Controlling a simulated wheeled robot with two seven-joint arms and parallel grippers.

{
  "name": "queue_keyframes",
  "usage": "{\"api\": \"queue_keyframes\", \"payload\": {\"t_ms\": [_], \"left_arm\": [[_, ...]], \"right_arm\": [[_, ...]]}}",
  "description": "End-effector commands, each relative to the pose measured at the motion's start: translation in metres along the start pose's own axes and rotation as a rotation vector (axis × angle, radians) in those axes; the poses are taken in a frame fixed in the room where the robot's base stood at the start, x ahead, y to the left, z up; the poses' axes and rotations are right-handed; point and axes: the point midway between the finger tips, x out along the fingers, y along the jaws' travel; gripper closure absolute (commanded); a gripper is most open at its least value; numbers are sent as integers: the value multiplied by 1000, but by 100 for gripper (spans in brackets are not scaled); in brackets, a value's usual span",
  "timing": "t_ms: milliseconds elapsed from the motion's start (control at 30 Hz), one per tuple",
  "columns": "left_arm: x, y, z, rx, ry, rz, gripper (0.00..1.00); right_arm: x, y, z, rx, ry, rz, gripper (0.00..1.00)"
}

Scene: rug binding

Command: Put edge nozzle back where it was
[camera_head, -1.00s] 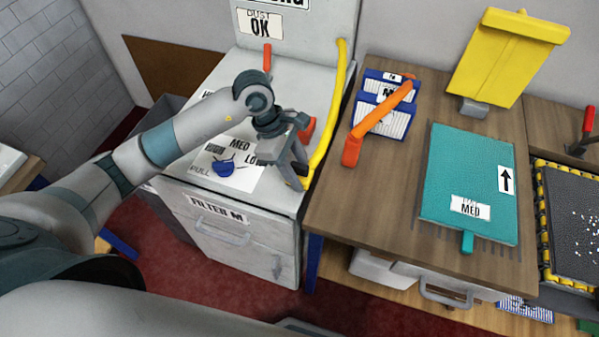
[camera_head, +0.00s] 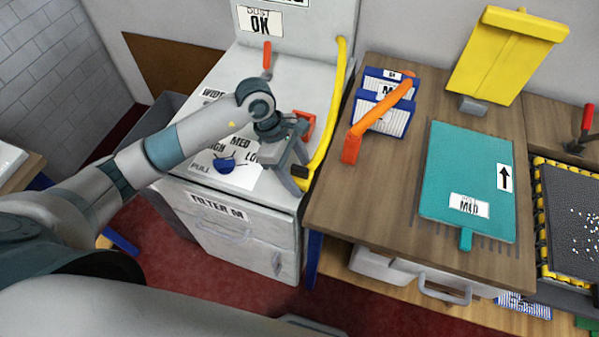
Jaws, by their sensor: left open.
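An orange bar-shaped piece (camera_head: 380,117), which looks like the edge nozzle, lies tilted on the wooden table, its upper end across the blue-framed filters. My left gripper (camera_head: 297,172) is open and points down over the front right of the white machine top (camera_head: 222,83), left of the orange bar and apart from it. A yellow hose (camera_head: 332,120) runs down the machine's right side; its dark end (camera_head: 301,172) is by the fingers. An orange bracket-like part (camera_head: 306,121) shows behind the gripper, partly hidden by it. My right gripper is not in view.
A blue knob (camera_head: 224,165) and a red-orange lever (camera_head: 267,56) are on the machine. A teal panel (camera_head: 465,170), blue-framed filters (camera_head: 384,115) and a yellow board (camera_head: 505,55) on a stand occupy the table. The table's front left is bare wood.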

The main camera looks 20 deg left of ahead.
Motion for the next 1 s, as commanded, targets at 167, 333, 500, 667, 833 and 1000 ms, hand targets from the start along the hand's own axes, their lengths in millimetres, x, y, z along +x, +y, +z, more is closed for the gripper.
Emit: {"api": "queue_keyframes", "payload": {"t_ms": [167,333,500,667,833,1000], "left_arm": [[-3,0,1,0,0,0,43],[-14,1,0,1,1,3,43],[-41,2,-1,2,1,6,43],[-70,1,-1,2,1,5,43],[-99,1,-1,1,2,4,43],[-116,0,0,1,0,2,43]], "right_arm": [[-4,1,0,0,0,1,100],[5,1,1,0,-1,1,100],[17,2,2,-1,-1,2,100],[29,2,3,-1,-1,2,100],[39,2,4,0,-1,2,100],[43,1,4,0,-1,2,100]]}}
